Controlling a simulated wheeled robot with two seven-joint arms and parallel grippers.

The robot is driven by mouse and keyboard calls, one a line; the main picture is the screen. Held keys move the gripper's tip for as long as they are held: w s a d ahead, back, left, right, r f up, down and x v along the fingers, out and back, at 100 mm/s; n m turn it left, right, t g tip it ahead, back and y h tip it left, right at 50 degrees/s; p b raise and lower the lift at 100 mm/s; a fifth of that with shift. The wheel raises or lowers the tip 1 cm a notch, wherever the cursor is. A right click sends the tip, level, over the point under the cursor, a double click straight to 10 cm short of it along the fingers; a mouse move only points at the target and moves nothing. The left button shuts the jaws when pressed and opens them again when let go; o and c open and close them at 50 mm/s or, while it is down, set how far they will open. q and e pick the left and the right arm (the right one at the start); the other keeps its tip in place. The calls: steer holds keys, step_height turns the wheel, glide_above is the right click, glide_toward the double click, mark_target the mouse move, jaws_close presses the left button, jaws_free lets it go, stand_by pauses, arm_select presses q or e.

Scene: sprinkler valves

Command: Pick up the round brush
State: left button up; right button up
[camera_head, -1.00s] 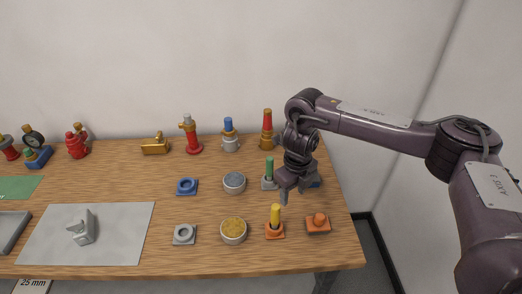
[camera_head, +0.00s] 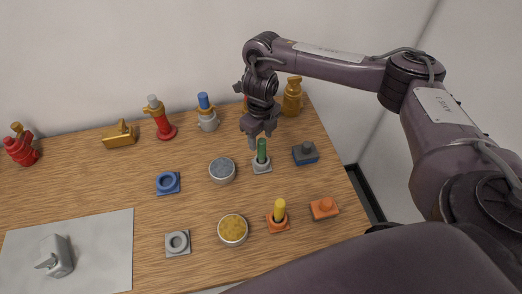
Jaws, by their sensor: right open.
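Two upright brush-like sticks stand on small square bases: a green one (camera_head: 262,151) on a grey base and a yellow one (camera_head: 280,210) on an orange base. I cannot tell for sure which is the round brush; bristles do not show. My right gripper (camera_head: 260,134) is open, pointing down, just above and behind the green stick's top. It holds nothing, and I cannot tell whether its fingers touch the stick. My left gripper is not in view.
Around the sticks are a blue block (camera_head: 305,153), an orange block (camera_head: 323,208), a grey round tin (camera_head: 222,170) and a yellow-filled tin (camera_head: 232,230). Red and brass valves (camera_head: 160,119) line the table's back edge. A grey mat (camera_head: 100,240) lies at left.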

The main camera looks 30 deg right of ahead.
mark_target(262, 153)
steer(key=f, duration=0.4)
steer(key=shift+d+f, duration=0.2)
steer(key=shift+f, duration=0.2)
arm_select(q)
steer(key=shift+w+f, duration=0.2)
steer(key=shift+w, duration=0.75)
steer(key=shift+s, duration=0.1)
arm_select(e)
steer(key=shift+c, duration=0.2)
steer(key=shift+c, duration=1.3)
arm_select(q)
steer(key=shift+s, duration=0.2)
arm_select(e)
steer(key=c, duration=0.8)
